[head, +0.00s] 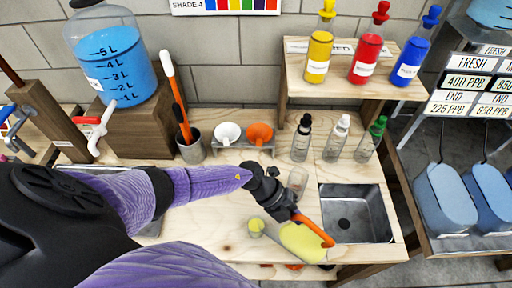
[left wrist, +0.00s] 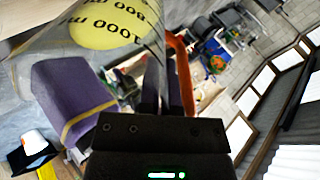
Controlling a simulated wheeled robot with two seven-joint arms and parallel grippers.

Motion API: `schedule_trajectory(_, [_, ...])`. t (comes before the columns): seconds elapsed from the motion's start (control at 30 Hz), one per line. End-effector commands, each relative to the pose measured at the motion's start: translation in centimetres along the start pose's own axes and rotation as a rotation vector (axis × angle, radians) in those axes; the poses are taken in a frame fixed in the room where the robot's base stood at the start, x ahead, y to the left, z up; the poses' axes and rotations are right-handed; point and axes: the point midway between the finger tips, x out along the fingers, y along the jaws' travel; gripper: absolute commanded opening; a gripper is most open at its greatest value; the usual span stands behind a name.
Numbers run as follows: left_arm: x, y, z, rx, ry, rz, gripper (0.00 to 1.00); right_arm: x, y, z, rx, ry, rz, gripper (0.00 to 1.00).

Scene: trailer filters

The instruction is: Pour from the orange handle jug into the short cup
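The orange handle jug (head: 300,242) is clear, with yellow liquid in it. It is tipped well over above the front of the wooden table in the head view. My left gripper (head: 297,214) is shut on its orange handle (head: 314,229). The left wrist view shows the jug's wall (left wrist: 95,25) with volume marks and yellow liquid, and the handle (left wrist: 183,75) at the fingers. A short cup (head: 255,227) with yellow in it stands just left of the jug. Whether liquid is flowing between them cannot be told. My right gripper is not in view.
A clear glass (head: 297,181) stands behind the gripper. A sink (head: 355,213) lies to the right. Several dropper bottles (head: 301,140) stand behind, below a shelf (head: 345,75) with coloured bottles. A small rack (head: 243,146) holds white and orange pieces.

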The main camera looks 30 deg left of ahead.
Motion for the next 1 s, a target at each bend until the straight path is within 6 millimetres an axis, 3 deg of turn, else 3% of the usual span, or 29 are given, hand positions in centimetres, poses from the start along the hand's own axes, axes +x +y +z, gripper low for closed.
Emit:
schedule_trajectory(0.17, [0.2, 0.1, -0.1, -0.001, -0.007, 0.024, 0.00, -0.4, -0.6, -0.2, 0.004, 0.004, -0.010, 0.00])
schedule_trajectory(0.4, [0.3, -1.7, -0.8, 0.001, -0.071, 0.179, 0.00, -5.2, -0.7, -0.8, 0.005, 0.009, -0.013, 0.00])
schedule_trajectory(0.53, [1.9, -2.9, -1.3, 0.004, -0.125, 0.310, 0.00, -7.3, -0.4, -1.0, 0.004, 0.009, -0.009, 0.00])
schedule_trajectory(0.67, [3.8, -3.2, -1.4, 0.005, -0.180, 0.443, 0.00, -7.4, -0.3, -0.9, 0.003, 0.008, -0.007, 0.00])
schedule_trajectory(0.8, [6.0, -3.1, -1.3, 0.006, -0.245, 0.596, 0.00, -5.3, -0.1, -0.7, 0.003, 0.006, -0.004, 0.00])
schedule_trajectory(1.0, [7.3, -2.9, -1.3, 0.000, -0.299, 0.731, 0.00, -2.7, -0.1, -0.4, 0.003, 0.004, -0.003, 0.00])
